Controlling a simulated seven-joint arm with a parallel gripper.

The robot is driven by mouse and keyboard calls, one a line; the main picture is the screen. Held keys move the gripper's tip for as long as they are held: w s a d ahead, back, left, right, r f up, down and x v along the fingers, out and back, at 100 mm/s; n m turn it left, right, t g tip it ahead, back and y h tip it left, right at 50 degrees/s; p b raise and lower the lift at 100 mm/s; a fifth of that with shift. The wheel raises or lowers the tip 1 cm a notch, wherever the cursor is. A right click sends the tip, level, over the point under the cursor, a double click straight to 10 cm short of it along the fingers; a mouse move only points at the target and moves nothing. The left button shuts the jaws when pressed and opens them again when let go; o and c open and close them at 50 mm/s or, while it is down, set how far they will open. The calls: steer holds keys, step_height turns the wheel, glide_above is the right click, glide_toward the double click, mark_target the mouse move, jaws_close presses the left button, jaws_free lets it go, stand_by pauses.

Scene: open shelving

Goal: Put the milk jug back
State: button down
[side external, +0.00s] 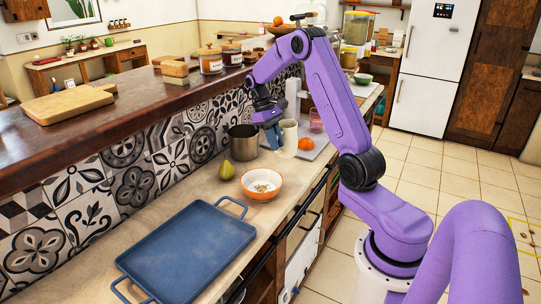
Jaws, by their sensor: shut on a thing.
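The milk jug (290,136) looks like a tall cream-coloured vessel. It is upright over the counter, at the near edge of a grey board or tray. My gripper (276,142) is at its left side, pointing down, with its fingers shut on it. The fingers hide the jug's left edge, and I cannot see its handle clearly. I cannot tell whether its base touches the surface below.
A metal pot (243,141) stands close left of my gripper. A pear (226,170), an orange-and-white bowl (261,191) and a blue tray (188,252) are nearer. A tomato (306,144) and a pink glass (316,121) are right of the jug. A raised wooden ledge (130,101) runs behind.

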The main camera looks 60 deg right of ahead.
steer(key=shift+w+d+f, duration=0.25)
steer(key=shift+w+f, duration=0.2)
steer(key=shift+f, duration=0.7)
steer(key=shift+w+d+f, duration=0.3)
steer(key=shift+w+f, duration=0.2)
steer(key=shift+f, duration=0.65)
steer(key=shift+w+d+f, duration=0.25)
steer(key=shift+w+f, duration=0.2)
steer(key=shift+f, duration=0.7)
steer(key=shift+f, duration=0.15)
steer(key=c, duration=1.1)
jaws_free()
